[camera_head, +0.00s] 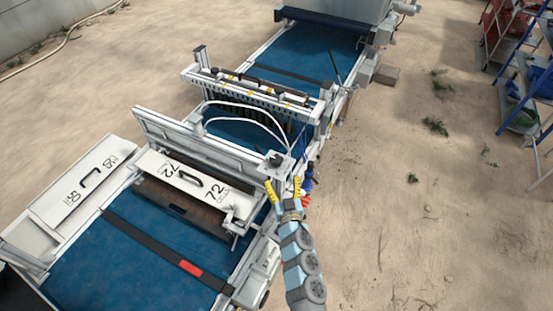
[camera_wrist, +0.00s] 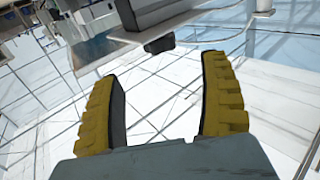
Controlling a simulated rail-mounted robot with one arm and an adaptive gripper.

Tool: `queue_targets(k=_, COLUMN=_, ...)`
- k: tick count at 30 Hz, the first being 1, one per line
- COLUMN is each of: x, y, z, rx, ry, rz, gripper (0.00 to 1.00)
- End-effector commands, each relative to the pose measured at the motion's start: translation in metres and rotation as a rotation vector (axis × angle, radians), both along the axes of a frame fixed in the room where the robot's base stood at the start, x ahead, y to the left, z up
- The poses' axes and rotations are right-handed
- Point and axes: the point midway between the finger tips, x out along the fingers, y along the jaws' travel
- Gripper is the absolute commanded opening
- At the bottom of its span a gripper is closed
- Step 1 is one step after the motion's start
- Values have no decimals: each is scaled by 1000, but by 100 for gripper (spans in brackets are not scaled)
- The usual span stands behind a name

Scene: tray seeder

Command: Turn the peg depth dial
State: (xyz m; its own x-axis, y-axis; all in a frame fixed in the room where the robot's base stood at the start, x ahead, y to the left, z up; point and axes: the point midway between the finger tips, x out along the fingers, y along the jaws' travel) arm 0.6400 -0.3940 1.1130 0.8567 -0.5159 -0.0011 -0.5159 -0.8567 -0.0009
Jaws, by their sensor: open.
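My gripper (camera_head: 284,187) has yellow ribbed fingers and is open and empty. In the wrist view its two fingers (camera_wrist: 163,88) stand wide apart with nothing between them. Just beyond the fingertips in the head view is a small light plate with a dark knob-like part (camera_head: 275,160) at the seeder's right side. This may be the peg depth dial; its markings are too small to read. In the wrist view a dark rounded part (camera_wrist: 160,44) shows beyond and above the gap between the fingers, apart from them. I cannot tell whether it is the same part.
The seeder's blue belt (camera_head: 130,262) runs along the left. White covers marked 72 (camera_head: 212,185) and 50 (camera_head: 78,182) lie there. White hoses (camera_head: 240,104) arch behind the plate. Sandy floor (camera_head: 430,220) is open at right, with blue shelving (camera_head: 520,85) beyond.

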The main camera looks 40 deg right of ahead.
Motion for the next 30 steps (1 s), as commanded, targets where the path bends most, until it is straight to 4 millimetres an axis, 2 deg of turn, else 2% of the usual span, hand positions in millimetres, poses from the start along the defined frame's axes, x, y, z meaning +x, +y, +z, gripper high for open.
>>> queue_targets(k=22, x=64, y=-38, z=2, rx=-2, ry=-3, rz=2, gripper=78)
queue_targets(k=30, x=80, y=-48, z=0, rx=0, ry=-2, rz=0, gripper=78)
